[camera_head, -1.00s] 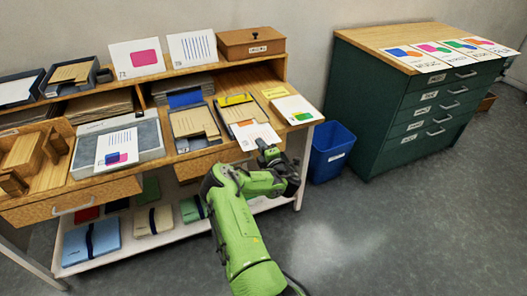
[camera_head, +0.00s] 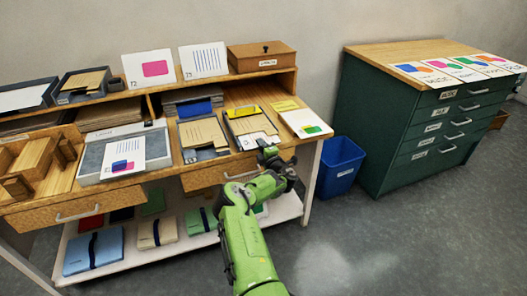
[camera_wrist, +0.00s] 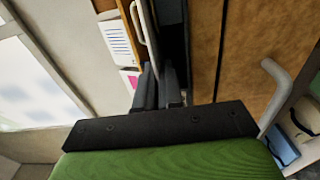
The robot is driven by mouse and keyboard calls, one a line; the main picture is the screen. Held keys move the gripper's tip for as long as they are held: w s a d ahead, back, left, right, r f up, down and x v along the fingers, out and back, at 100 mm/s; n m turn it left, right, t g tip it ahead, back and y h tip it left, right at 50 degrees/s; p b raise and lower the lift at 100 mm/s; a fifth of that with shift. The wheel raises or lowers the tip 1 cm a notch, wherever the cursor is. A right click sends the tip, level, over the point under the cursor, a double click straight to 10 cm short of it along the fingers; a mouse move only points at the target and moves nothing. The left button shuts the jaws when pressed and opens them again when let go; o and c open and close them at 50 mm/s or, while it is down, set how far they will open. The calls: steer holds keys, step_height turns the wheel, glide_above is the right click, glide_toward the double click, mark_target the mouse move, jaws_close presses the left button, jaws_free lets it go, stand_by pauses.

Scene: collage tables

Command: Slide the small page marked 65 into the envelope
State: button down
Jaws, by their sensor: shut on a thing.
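The small page (camera_head: 258,140) shows as a white strip at the front of a brown envelope (camera_head: 248,125); the rest of it is out of sight, apparently within the envelope. I cannot read its number. The envelope lies in a tray with a yellow band at the back, on the desk's front right. My gripper (camera_head: 268,152) is shut on the page's near edge at the desk front. In the wrist view my fingers (camera_wrist: 160,88) are close together, and what lies between them is hard to make out.
A second tray with a brown envelope (camera_head: 203,133) stands to the left. A white pad with a colored mark (camera_head: 305,123) lies to the right. A grey tray (camera_head: 95,162) holds a larger page (camera_head: 124,155). A blue bin (camera_head: 340,160) and green cabinet (camera_head: 385,130) stand right.

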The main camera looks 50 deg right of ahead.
steer(key=shift+b+x, duration=1.25)
steer(key=shift+x, duration=0.5)
steer(key=shift+b+x, duration=0.6)
steer(key=shift+x, duration=0.15)
steer(key=shift+d, duration=0.15)
steer(key=c, duration=1.2)
jaws_free()
steer(key=shift+s, duration=0.1)
steer(key=p+v, duration=0.5)
steer(key=v, duration=1)
steer(key=shift+s+a, duration=0.25)
steer(key=shift+s, duration=0.05)
